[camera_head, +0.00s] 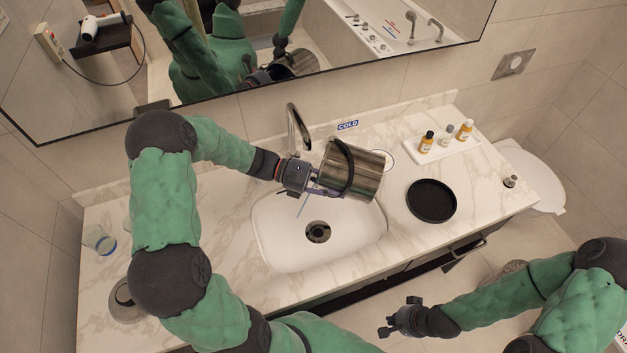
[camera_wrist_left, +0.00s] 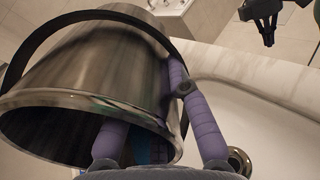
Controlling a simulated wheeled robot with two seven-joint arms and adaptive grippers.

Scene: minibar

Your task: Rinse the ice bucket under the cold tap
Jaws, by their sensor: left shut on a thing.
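The ice bucket (camera_head: 368,172) is a steel pail with a dark handle band, tilted on its side over the back right of the sink (camera_head: 275,240). My left gripper (camera_head: 322,189) is shut on its wall near the rim. In the left wrist view the bucket (camera_wrist_left: 95,75) has its mouth towards the camera, with one finger inside and one outside. The tap (camera_head: 293,122) stands left of the bucket, with a COLD label (camera_head: 348,125) to its right. A thin bluish line shows below my gripper; I cannot tell if it is water. My right gripper (camera_head: 397,317) is open and empty, before the counter.
A black round tray (camera_head: 432,201) lies right of the sink. A white tray (camera_head: 425,157) with small bottles stands at the back right. A clear glass (camera_head: 98,240) stands at the left. The mirror is behind the tap. A drain (camera_head: 318,232) shows in the basin.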

